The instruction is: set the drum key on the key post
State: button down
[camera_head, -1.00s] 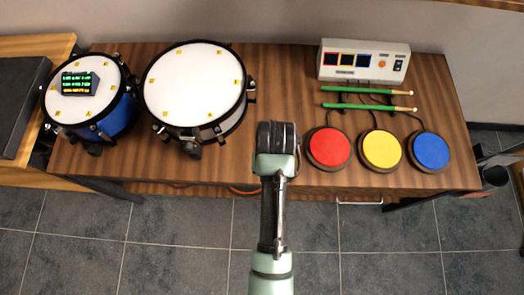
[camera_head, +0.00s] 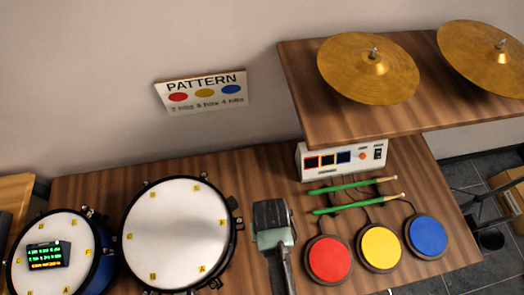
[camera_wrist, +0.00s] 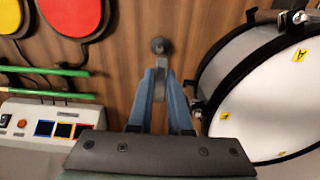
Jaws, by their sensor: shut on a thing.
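My gripper (camera_head: 272,215) is over the table between the large white drum and the red pad in the head view. In the wrist view, the blue fingers of my gripper (camera_wrist: 160,72) are closed on a slim grey piece, which looks like the drum key (camera_wrist: 159,86). A dark grey round knob (camera_wrist: 158,45) shows just beyond the fingertips. I cannot tell whether it is part of the key or the key post on the table. In the head view my gripper hides the key and that spot.
The large white drum (camera_head: 178,235) stands close on the left. The red pad (camera_head: 329,259), green sticks (camera_head: 340,187) and white control box (camera_head: 341,158) are on the right. A shelf (camera_head: 330,120) with two cymbals (camera_head: 368,70) overhangs the back right.

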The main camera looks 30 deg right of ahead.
jog(key=shift+s+f+b, duration=0.15)
jog(key=shift+f+b, duration=2.2)
jog(key=shift+b, duration=0.35)
jog(key=shift+f+b, duration=0.7)
jog(key=shift+f, duration=0.85)
jog(key=shift+r+p, duration=0.15)
jog(key=shift+p, duration=0.25)
jog(key=c, duration=0.8)
grip_release()
jog(key=shift+o, duration=0.2)
notch_tip(320, 180, up, 13)
jog(key=shift+f, duration=0.1)
